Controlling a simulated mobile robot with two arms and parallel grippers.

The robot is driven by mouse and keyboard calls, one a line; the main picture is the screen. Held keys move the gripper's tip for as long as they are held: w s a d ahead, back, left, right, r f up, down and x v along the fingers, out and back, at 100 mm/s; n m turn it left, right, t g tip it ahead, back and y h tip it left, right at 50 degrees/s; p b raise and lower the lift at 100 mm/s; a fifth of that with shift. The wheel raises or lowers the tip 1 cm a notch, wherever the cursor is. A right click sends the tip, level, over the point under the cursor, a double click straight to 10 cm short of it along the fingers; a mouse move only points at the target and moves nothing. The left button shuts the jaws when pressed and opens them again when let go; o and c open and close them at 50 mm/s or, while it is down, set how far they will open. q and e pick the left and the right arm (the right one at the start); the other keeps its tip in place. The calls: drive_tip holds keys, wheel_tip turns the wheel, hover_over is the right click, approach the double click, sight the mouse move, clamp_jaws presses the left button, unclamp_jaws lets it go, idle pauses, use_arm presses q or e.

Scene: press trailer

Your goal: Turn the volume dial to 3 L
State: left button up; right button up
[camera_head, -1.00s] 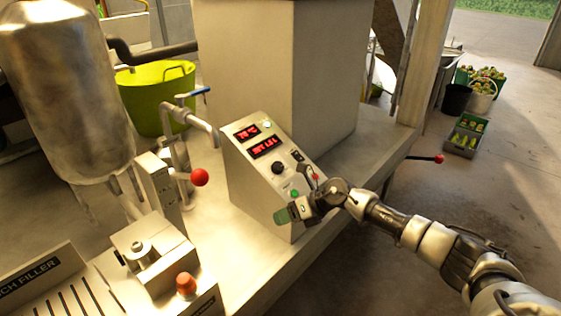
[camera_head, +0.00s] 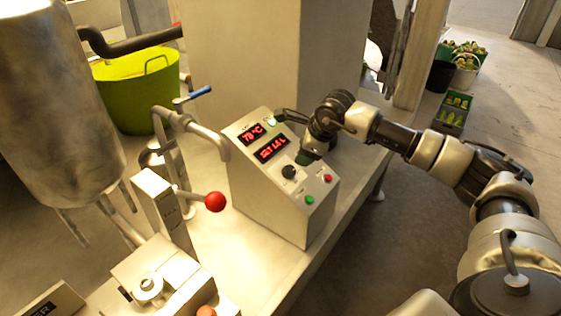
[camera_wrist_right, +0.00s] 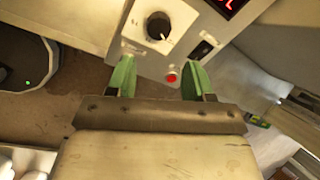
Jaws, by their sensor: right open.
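The black volume dial (camera_head: 289,172) sits on the sloped face of a grey control box (camera_head: 270,205), below two red displays. The lower display (camera_head: 272,148) starts with "SET"; its digits are too blurred to read surely. The dial (camera_wrist_right: 158,26) has a white pointer line and shows at the top of the right wrist view. My right gripper (camera_head: 294,138) is open and empty, with green fingertips, at the box's upper right side. In the wrist view its fingers (camera_wrist_right: 160,72) are spread below the dial, apart from it. My left gripper is out of view.
A red button (camera_head: 328,178) and green button (camera_head: 309,200) sit below the dial. A red-knobbed lever (camera_head: 215,202) and blue-handled valve (camera_head: 194,95) stand left of the box. A metal tank (camera_head: 55,100) is at far left. A large housing (camera_head: 270,50) rises behind.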

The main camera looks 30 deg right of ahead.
sight(292, 170)
drive_tip(key=x, duration=0.1)
drive_tip(key=p+x, duration=0.1)
drive_tip(key=x, duration=0.2)
drive_tip(key=shift+s+a+f, duration=0.1)
drive_tip(key=shift+s+f, duration=0.05)
drive_tip(key=shift+f, duration=0.2)
drive_tip(key=p+x, duration=0.1)
drive_tip(key=x, duration=0.3)
drive_tip(key=shift+w+f, duration=0.15)
drive_tip(key=shift+w, duration=0.1)
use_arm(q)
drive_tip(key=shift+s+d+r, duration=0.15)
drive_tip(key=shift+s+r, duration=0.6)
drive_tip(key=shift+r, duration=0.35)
use_arm(e)
drive_tip(key=shift+w+f, duration=0.2)
drive_tip(key=shift+f, duration=0.4)
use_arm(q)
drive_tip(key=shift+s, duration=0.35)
use_arm(e)
drive_tip(key=c, duration=0.6)
